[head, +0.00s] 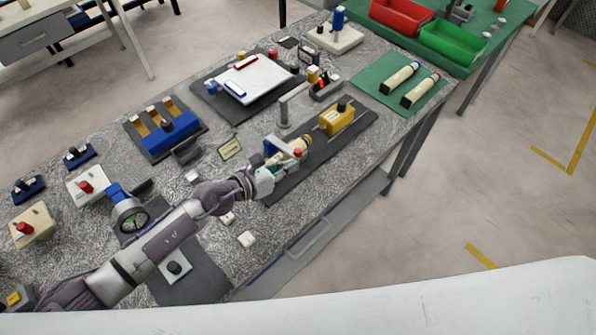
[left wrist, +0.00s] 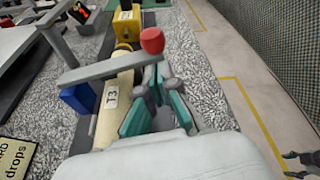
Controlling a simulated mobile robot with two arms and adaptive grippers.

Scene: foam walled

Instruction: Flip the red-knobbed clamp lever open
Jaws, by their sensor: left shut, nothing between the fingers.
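The clamp's red knob (left wrist: 152,40) stands at the right end of a grey bar (left wrist: 105,70) in the left wrist view. The bar lies across a cream cylinder (left wrist: 113,105) labelled T3. The red knob also shows in the head view (head: 297,153), just beyond my left gripper (head: 270,172). In the left wrist view my left gripper (left wrist: 152,92) has its teal-padded fingers shut with nothing between them. They are beside the cylinder, just below and nearer than the knob. I cannot tell whether a finger touches the bar.
A blue block (left wrist: 78,98) stands left of the cylinder. A yellow block (head: 337,119) sits further along the dark base plate (head: 300,175). A grey upright bracket (head: 284,108) stands behind. The speckled table's front edge is close on the right, with open floor (head: 450,190) beyond.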

